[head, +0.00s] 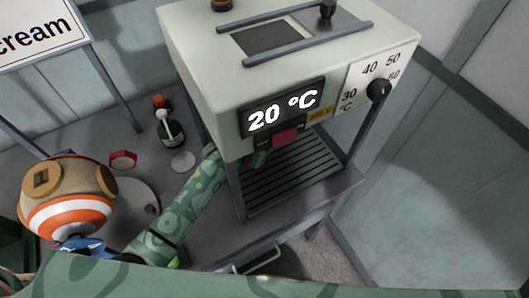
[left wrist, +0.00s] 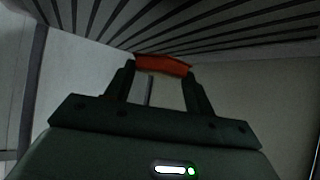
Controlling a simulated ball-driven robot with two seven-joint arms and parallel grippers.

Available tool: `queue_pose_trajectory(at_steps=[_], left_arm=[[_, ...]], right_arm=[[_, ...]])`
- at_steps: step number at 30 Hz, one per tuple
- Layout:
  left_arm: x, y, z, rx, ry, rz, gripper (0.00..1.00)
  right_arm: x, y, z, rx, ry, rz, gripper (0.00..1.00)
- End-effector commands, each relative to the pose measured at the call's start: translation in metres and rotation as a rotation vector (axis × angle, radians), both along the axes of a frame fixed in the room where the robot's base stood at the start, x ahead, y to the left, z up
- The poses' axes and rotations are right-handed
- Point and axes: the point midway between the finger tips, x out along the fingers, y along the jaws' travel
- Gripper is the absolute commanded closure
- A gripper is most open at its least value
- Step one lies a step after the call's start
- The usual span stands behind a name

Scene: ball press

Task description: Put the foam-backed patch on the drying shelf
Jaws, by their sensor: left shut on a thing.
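In the left wrist view my left gripper (left wrist: 157,78) is shut on a small orange-red piece, the patch (left wrist: 163,65), held between its two dark fingertips. Its foam backing cannot be made out. Dark slats fill the top of that view, beyond the patch; I cannot tell whether they touch. In the head view my left arm reaches in under the pale box of the press (head: 215,90); the fingers are mostly hidden there. The slatted shelf (head: 290,175) lies below the box, between its legs. My right gripper is not in view.
The box reads 20 °C and has a dial (head: 378,89) and a red block (head: 285,138) under its display. Grey legs flank the shelf opening. A dark bottle (head: 172,128), a red piece (head: 122,160) and an orange-white ball (head: 68,195) are at left.

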Motion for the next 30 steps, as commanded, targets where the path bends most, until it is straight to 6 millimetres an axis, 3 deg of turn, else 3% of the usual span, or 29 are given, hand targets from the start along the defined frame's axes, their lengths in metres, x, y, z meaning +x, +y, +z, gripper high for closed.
queue_pose_trajectory(at_steps=[10,21,22,24,30], left_arm=[[0.000,0.000,-0.046,0.000,0.001,0.001,0.68],[0.000,0.000,-0.049,0.000,-0.001,0.001,0.68],[0.000,0.000,-0.048,0.000,-0.002,0.001,0.41],[0.000,0.000,-0.048,0.000,-0.001,0.001,0.25],[0.000,0.000,-0.048,0.000,-0.001,0.001,0.25]], right_arm=[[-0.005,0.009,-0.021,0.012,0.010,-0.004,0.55],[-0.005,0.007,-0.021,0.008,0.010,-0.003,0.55],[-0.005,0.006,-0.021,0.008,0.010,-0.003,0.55],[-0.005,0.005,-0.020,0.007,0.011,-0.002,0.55],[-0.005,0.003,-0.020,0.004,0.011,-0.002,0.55]])
